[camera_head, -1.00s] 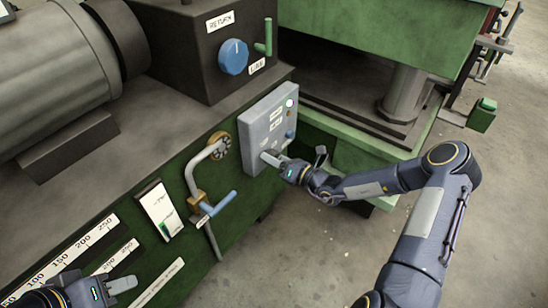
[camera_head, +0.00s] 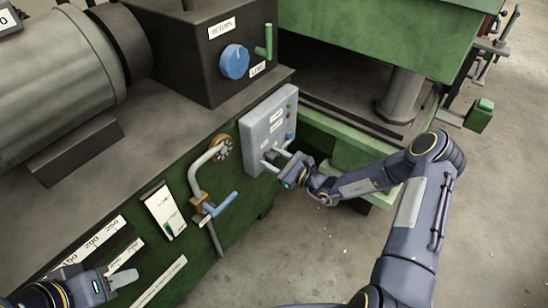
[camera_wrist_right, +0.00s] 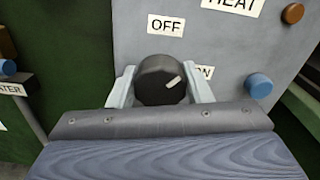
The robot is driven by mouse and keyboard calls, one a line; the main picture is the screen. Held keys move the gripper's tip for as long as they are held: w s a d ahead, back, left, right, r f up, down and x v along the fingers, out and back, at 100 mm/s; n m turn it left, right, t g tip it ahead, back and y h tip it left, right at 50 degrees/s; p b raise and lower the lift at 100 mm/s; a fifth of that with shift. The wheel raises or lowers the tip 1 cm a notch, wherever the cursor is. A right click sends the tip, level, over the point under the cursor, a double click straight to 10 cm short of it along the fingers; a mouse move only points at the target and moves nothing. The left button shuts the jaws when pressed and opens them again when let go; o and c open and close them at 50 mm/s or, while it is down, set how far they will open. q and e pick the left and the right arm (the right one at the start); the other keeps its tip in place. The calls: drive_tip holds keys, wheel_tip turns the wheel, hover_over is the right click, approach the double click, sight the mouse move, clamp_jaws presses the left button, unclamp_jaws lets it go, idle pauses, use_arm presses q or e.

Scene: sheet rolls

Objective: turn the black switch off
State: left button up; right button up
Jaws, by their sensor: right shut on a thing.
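The black switch (camera_wrist_right: 155,80) is a round knob with a white mark on the grey panel (camera_head: 252,132). In the right wrist view, an OFF label (camera_wrist_right: 166,25) is above it and a partly covered ON label (camera_wrist_right: 206,72) is to its right. The white mark points right and slightly up, toward the ON side. My right gripper (camera_wrist_right: 160,88) is shut on the knob, one finger on each side; it also shows at the panel in the head view (camera_head: 276,160). My left gripper (camera_head: 122,279) is at the lower left, away from the panel; its opening is unclear.
A blue button (camera_wrist_right: 259,86) and a brown button (camera_wrist_right: 292,13) are close to my right gripper on the panel. A bent pipe with a blue lever (camera_head: 226,203) stands left of the panel. Open floor lies below it.

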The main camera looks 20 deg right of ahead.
drive_tip(key=n, duration=0.3)
drive_tip(key=shift+f+n, duration=0.1)
drive_tip(key=shift+n, duration=0.3)
drive_tip(key=n+b, duration=0.1)
drive_tip(key=n, duration=0.3)
idle(0.4)
drive_tip(key=o, duration=1)
drive_tip(key=shift+s, duration=0.1)
drive_tip(key=p+v, duration=0.1)
drive_tip(key=v, duration=0.6)
drive_tip(key=shift+s+d, duration=0.25)
drive_tip(key=shift+s, duration=0.05)
